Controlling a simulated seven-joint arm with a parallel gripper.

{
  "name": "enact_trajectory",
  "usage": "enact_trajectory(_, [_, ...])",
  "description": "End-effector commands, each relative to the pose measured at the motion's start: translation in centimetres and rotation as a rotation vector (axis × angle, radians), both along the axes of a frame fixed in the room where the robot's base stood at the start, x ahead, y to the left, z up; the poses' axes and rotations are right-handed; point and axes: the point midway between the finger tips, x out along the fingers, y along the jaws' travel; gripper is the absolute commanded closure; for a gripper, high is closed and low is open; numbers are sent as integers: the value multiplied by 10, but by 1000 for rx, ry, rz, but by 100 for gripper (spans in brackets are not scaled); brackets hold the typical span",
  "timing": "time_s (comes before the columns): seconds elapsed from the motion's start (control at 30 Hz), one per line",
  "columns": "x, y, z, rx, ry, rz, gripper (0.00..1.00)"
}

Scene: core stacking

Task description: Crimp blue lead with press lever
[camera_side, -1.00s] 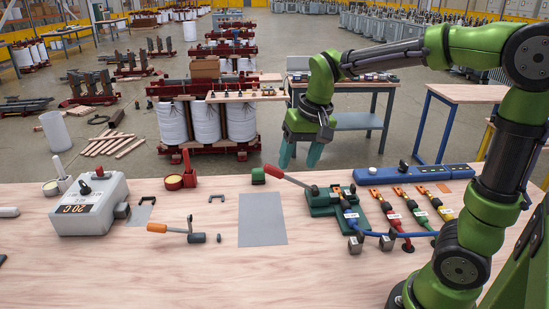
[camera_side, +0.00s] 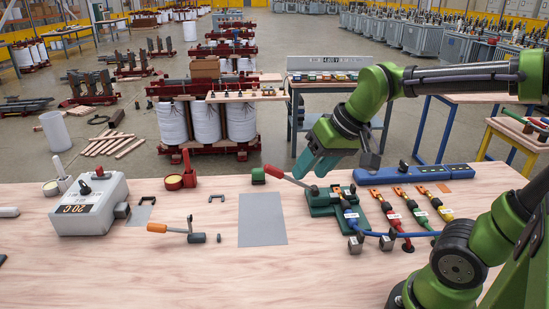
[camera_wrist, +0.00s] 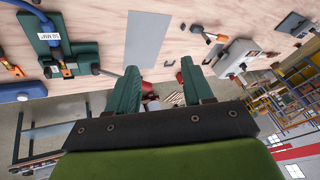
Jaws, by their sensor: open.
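The green crimp press (camera_side: 326,201) stands on the wooden table, its red-handled lever (camera_side: 288,177) tilted up to the left. The blue lead (camera_side: 350,213) has its end at the press, with a white label; whether the end is fully in the die is hard to tell. In the wrist view the press (camera_wrist: 42,30) and blue lead (camera_wrist: 45,20) show at upper left, and the lever's red tip (camera_wrist: 132,74) lies by the left finger. My gripper (camera_side: 305,172) is open and empty, tilted above the press near the lever. Its two green fingers are apart in the wrist view (camera_wrist: 158,88).
Red (camera_side: 394,219), green (camera_side: 418,212) and yellow (camera_side: 442,210) leads lie right of the press, before a blue strip (camera_side: 414,174). A grey mat (camera_side: 262,219) lies left. Farther left are an orange-handled tool (camera_side: 178,230) and a grey box (camera_side: 88,203).

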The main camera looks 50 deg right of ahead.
Motion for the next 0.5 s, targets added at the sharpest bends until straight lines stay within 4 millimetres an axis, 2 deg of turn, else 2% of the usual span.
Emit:
enact_trajectory(0.03, [20, -8, 3, -27, 37, 27, 49])
enact_trajectory(0.2, [80, -36, 12, -140, 150, 195, 49])
enact_trajectory(0.4, [146, -75, 10, -268, 283, 474, 49])
enact_trajectory(0.5, [172, -93, 8, -316, 340, 633, 49])
